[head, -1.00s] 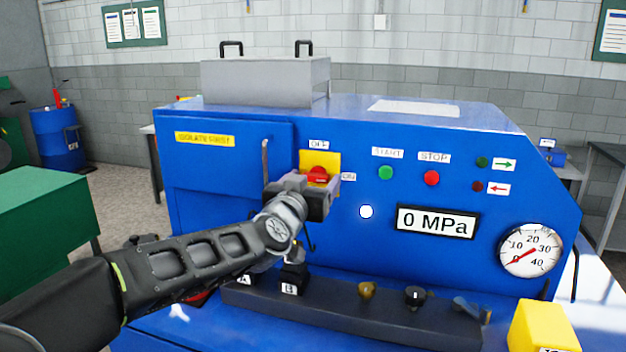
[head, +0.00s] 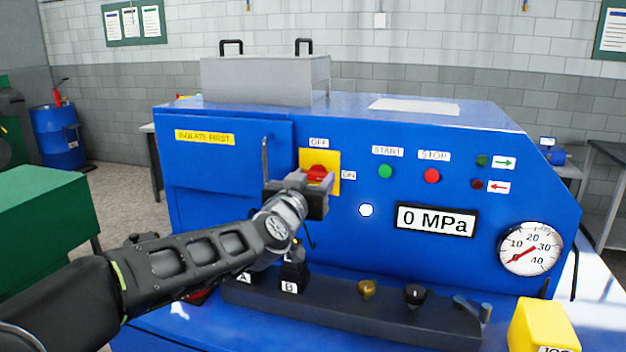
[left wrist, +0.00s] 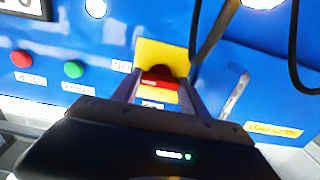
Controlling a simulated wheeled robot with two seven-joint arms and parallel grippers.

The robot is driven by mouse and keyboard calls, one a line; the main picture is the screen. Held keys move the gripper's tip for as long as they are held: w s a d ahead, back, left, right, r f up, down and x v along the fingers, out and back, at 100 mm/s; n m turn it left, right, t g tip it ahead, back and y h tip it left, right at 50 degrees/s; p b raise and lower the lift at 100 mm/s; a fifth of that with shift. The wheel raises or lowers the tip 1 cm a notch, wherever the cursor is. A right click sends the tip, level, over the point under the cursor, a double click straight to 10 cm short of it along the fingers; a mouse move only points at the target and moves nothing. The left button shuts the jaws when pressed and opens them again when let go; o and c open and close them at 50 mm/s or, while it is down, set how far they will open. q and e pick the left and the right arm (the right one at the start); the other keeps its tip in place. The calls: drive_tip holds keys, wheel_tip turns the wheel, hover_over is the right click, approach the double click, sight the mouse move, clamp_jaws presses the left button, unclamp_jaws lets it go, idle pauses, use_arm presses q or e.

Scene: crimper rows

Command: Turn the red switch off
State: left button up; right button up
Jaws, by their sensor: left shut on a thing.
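The red switch (head: 317,171) sits on a yellow plate (head: 334,158) on the front of the blue machine. An OFF label (head: 318,142) is above the plate and an ON label (head: 349,175) is at its right. My left gripper (head: 312,183) is at the switch, with its fingers on either side of the red handle. The left wrist view, seen turned over, shows the red handle (left wrist: 158,80) between the two fingers of the left gripper (left wrist: 160,92). The fingers hide part of the handle, so its exact angle is unclear. My right gripper is out of view.
Green START (head: 385,171) and red STOP (head: 432,176) buttons are right of the switch. A display (head: 437,220) reads 0 MPa, and a round gauge (head: 531,250) is at the right. A door handle (head: 265,160) stands close left of the gripper. Levers (head: 292,272) are below.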

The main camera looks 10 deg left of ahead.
use_arm(q)
drive_tip(key=shift+n, duration=0.4)
drive_tip(key=n+b, duration=0.2)
drive_tip(key=n, duration=0.2)
drive_tip(key=shift+f, duration=0.1)
drive_tip(key=n+b, duration=0.1)
drive_tip(key=n, duration=0.3)
drive_tip(key=shift+n, duration=0.3)
drive_tip(key=n+b, duration=0.2)
drive_tip(key=n, duration=0.2)
drive_tip(key=shift+n, duration=0.3)
drive_tip(key=n+b, duration=0.1)
drive_tip(key=n, duration=0.3)
drive_tip(key=o, duration=1.4)
